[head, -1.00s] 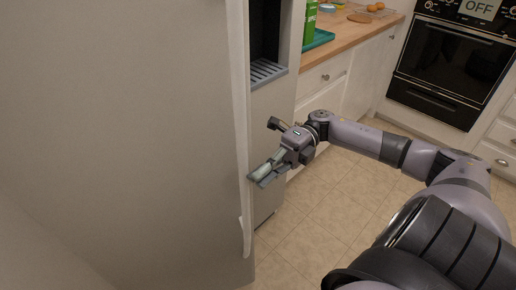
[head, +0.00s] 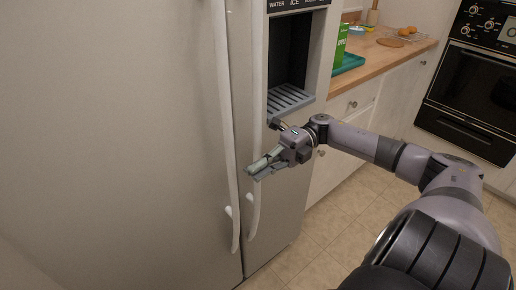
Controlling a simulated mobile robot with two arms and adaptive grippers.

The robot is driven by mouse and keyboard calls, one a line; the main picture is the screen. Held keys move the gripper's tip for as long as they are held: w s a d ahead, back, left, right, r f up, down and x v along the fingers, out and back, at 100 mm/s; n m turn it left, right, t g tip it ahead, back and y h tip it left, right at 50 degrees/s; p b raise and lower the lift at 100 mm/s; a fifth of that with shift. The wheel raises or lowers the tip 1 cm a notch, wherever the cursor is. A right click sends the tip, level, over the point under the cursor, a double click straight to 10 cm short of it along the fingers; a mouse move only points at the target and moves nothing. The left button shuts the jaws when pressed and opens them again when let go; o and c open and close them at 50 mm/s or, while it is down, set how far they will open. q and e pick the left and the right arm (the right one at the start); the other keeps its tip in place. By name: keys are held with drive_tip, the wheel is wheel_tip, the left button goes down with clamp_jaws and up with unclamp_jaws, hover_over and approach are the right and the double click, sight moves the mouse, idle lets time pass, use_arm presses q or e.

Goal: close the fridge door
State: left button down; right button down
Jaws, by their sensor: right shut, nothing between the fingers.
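The fridge fills the left and middle of the head view. Its large left door (head: 120,130) and its narrower right door (head: 282,215) with the water and ice dispenser (head: 290,60) stand side by side, with a thin dark seam between them. Each door has a long white vertical handle; the left handle (head: 224,110) and right handle (head: 257,80) are close together. My right gripper (head: 250,172) is shut and empty, in front of the right door by its handle, below the dispenser tray. I cannot tell whether it touches the handle. My left gripper is not in view.
A wooden counter (head: 385,58) with a green box (head: 340,45) on a teal tray (head: 350,64) stands right of the fridge, above white drawers. A black oven (head: 470,90) is at the far right. Tiled floor (head: 335,225) is clear between them.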

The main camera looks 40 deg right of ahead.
idle(0.4)
drive_tip(key=d, duration=1.2)
drive_tip(key=shift+s, duration=0.15)
